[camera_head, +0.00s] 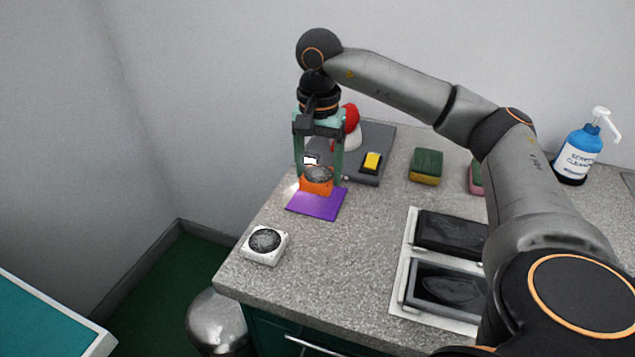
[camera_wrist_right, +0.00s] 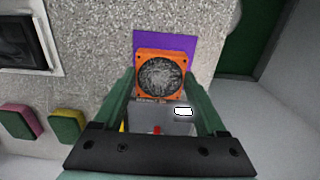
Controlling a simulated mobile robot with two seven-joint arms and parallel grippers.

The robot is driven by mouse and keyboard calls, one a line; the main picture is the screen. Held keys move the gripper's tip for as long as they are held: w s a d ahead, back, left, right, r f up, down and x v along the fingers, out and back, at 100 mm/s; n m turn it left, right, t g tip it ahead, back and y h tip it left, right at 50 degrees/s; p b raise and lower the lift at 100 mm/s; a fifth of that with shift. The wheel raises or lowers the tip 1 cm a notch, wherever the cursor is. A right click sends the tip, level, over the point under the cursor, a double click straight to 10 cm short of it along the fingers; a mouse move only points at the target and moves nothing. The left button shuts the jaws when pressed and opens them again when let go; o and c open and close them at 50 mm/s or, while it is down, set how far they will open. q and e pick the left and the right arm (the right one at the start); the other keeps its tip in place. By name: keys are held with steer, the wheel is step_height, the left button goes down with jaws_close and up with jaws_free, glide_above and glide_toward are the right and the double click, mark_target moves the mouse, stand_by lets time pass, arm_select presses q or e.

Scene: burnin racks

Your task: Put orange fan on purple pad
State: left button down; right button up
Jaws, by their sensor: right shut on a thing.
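The orange fan (camera_head: 317,186) is a square orange frame with a dark round grille, at the back edge of the purple pad (camera_head: 318,205) in the head view. My right gripper (camera_head: 319,178) reaches down from above and is shut on the orange fan. In the right wrist view the orange fan (camera_wrist_right: 160,76) sits between the two green fingers (camera_wrist_right: 160,92), overlapping the purple pad (camera_wrist_right: 178,43). I cannot tell whether the fan touches the pad or is held just above it. My left gripper is not in view.
A white fan (camera_head: 264,244) lies near the counter's left edge. Behind the gripper are a grey base with a yellow button (camera_head: 371,162) and a red-topped object (camera_head: 351,118). Sponges (camera_head: 426,167), a blue bottle (camera_head: 580,153) and a sink-like double tray (camera_head: 398,300) are to the right.

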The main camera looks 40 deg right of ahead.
mark_target(318, 171)
steer(key=f, duration=0.3)
steer(key=shift+w+d+f, duration=0.2)
steer(key=shift+w, duration=0.2)
steer(key=shift+f, duration=0.35)
steer(key=shift+f, duration=0.1)
steer(key=shift+f+b, duration=0.15)
steer(key=shift+b, duration=0.15)
steer(key=o, duration=1.3)
steer(key=shift+r, duration=0.2)
